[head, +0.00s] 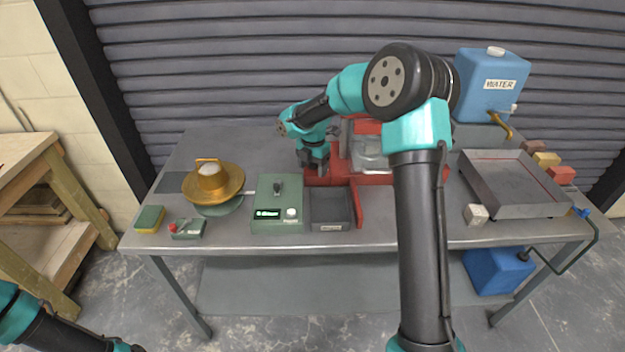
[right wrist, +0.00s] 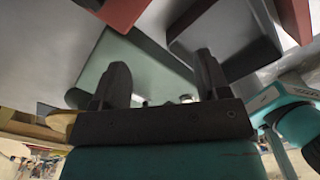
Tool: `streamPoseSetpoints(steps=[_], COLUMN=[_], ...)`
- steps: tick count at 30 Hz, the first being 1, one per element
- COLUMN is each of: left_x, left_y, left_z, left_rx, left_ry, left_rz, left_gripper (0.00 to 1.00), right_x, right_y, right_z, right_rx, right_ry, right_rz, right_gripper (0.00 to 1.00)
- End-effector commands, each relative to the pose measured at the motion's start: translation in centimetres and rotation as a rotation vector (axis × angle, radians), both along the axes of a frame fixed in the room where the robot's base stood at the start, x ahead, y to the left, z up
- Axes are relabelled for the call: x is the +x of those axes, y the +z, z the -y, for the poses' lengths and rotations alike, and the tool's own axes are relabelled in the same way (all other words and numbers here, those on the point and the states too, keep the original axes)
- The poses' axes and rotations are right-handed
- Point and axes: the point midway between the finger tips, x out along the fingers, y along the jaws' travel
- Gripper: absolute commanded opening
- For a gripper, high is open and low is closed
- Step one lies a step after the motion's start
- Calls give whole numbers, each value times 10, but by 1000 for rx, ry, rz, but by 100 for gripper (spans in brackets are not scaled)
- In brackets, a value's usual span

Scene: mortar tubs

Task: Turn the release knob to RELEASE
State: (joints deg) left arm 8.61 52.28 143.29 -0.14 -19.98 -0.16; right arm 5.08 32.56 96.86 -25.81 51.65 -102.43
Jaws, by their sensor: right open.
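The green control box (head: 264,222) stands near the table's front edge, with a black lever on top, a lit display and a white knob (head: 291,212) at its front right. Their labels are too small to read, so I cannot tell how the knob is set. My right gripper (head: 317,172) points down behind and right of the box, apart from it. In the right wrist view its jaws (right wrist: 163,85) are open and empty, with the green box (right wrist: 140,62) beyond them and a small pale knob (right wrist: 187,98) between the fingers. My left arm shows at the lower left; its gripper is out of view.
A dark open bin (head: 330,222) sits right of the box, beside red framing (head: 357,205). A brass pan (head: 213,184) and a small box with a red button (head: 187,229) are left. A grey tray (head: 515,184) and blue water tank (head: 488,85) are right.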

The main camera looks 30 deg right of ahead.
Motion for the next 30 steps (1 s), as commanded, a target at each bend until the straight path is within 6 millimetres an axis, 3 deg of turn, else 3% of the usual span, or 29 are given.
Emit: streamPoseSetpoints(steps=[13, 30], left_x=[0, 0], left_y=[0, 0], left_z=[0, 0], left_rx=[0, 0], left_ry=[0, 0], left_rz=[0, 0], left_gripper=[0, 0], right_x=[-56, -60], right_y=[6, 8], right_z=[-34, -37], right_rx=[1, -1], right_ry=[1, -25], right_rz=[-1, 0], right_gripper=[69, 69])
